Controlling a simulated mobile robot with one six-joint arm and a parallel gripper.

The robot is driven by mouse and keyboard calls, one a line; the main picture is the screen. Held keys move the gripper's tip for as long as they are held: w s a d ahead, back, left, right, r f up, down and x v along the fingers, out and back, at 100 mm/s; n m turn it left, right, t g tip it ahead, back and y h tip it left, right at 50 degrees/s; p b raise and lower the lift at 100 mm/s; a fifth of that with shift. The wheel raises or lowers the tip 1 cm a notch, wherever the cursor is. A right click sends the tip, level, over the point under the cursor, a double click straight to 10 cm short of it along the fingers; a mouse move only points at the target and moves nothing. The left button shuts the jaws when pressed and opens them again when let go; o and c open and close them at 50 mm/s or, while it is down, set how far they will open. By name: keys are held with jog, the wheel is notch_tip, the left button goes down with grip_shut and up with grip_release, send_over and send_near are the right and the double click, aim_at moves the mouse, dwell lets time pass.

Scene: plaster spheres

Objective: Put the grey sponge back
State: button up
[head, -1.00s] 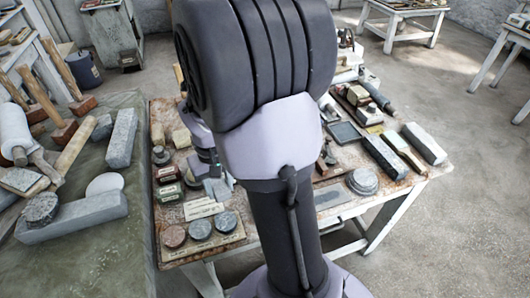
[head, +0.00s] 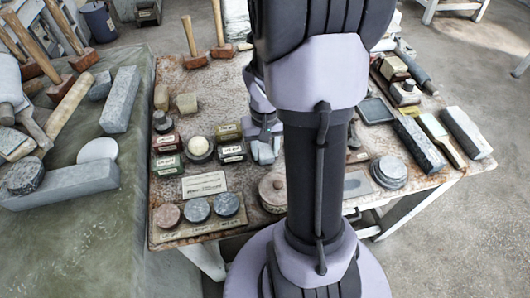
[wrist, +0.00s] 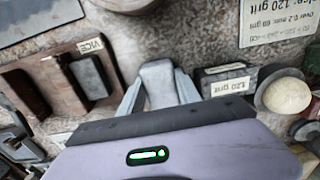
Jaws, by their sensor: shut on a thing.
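The grey sponge (wrist: 158,84) is a pale grey block in the middle of the wrist view. My gripper (wrist: 160,76) is shut on it, with one finger on each side. In the head view my gripper (head: 265,150) hangs over the middle of the table, just right of the small labelled boxes, partly behind my arm. Whether the sponge touches the table top is unclear.
A 120 grit box (wrist: 228,80) stands close to the right finger. Beyond it a pale sphere (wrist: 287,96) rests on a dark base. Left is a brown wooden piece (wrist: 50,97) near a VICE label (wrist: 91,45). A lidded round pot (head: 272,190) stands in front.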

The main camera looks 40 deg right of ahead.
aim_at(265, 149)
jog(key=shift+f, duration=0.1)
jog(key=o, duration=1.3)
notch_tip(265, 149, up, 13)
jog(key=p, duration=0.6)
jog(key=s+a+r+t, duration=0.2)
jog(key=a+r, duration=0.2)
jog(key=a, duration=0.4)
jog(key=s+a+r+n+t+y, duration=0.1)
jog(key=s+a+r+t, duration=0.1)
jog(key=a+r, duration=0.3)
jog(key=s+a+r+n+t+y, duration=0.1)
jog(key=a+r, duration=0.3)
jog(key=a, duration=0.6)
jog(key=shift+s+a+r+t, duration=0.15)
jog(key=shift+s+a+t, duration=0.3)
jog(key=shift+s, duration=0.35)
jog(key=shift+d, duration=0.1)
